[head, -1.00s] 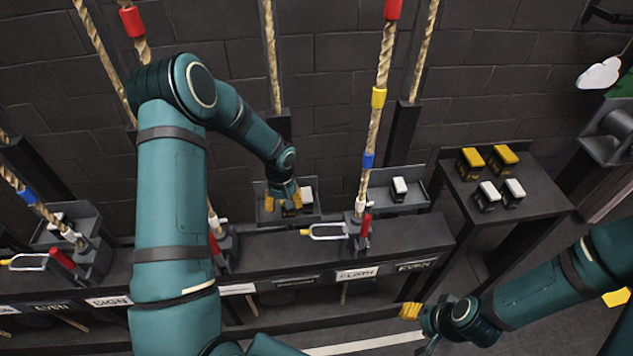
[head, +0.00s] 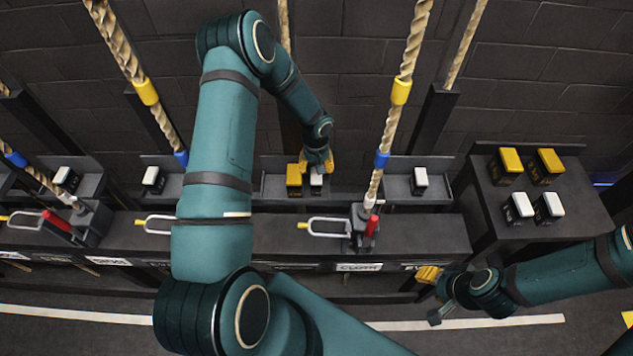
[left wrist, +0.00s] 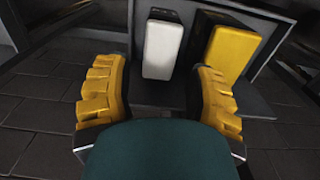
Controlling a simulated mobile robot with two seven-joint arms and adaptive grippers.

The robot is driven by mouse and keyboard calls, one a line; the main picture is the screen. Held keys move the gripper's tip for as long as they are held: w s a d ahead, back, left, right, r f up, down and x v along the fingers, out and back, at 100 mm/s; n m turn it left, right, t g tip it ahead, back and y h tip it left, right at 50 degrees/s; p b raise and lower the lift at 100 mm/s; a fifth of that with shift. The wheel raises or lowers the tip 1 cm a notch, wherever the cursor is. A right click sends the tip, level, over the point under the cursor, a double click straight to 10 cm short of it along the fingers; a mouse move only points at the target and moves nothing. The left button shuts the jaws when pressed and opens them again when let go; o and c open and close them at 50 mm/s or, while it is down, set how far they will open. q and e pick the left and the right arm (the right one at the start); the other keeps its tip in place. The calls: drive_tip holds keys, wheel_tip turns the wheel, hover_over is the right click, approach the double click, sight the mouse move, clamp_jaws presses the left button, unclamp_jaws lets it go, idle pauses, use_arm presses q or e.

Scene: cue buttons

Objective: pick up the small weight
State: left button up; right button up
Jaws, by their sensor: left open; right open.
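A white-topped dark weight (head: 316,181) stands in a shelf tray behind the counter, beside a yellow-topped weight (head: 294,179). The white one looks slightly narrower. My left gripper (head: 317,163) is directly over the white weight in the head view and partly covers it. In the left wrist view the open yellow fingers of my left gripper (left wrist: 158,82) flank the near end of the white weight (left wrist: 163,48), with a gap visible; the yellow weight (left wrist: 234,50) is beyond the right finger. My right gripper (head: 428,275) is open and empty in front of the counter.
A side table (head: 530,215) at the right holds two yellow-topped and two white-topped weights. Other trays along the wall hold single white-topped weights. Ropes with coloured bands, a metal handle (head: 328,226) and a red grip (head: 372,226) stand near the left arm.

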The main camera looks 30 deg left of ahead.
sight(316, 178)
use_arm(q)
drive_tip(key=f, duration=0.7)
drive_tip(key=shift+s+a+f+b, duration=0.1)
drive_tip(key=shift+s+b, duration=0.1)
drive_tip(key=shift+b, duration=0.15)
drive_tip(key=shift+w+a, duration=0.1)
drive_tip(key=shift+a, duration=0.1)
drive_tip(key=shift+d+r, duration=0.2)
drive_tip(key=shift+r, duration=0.05)
clamp_jaws()
drive_tip(key=shift+w, duration=0.15)
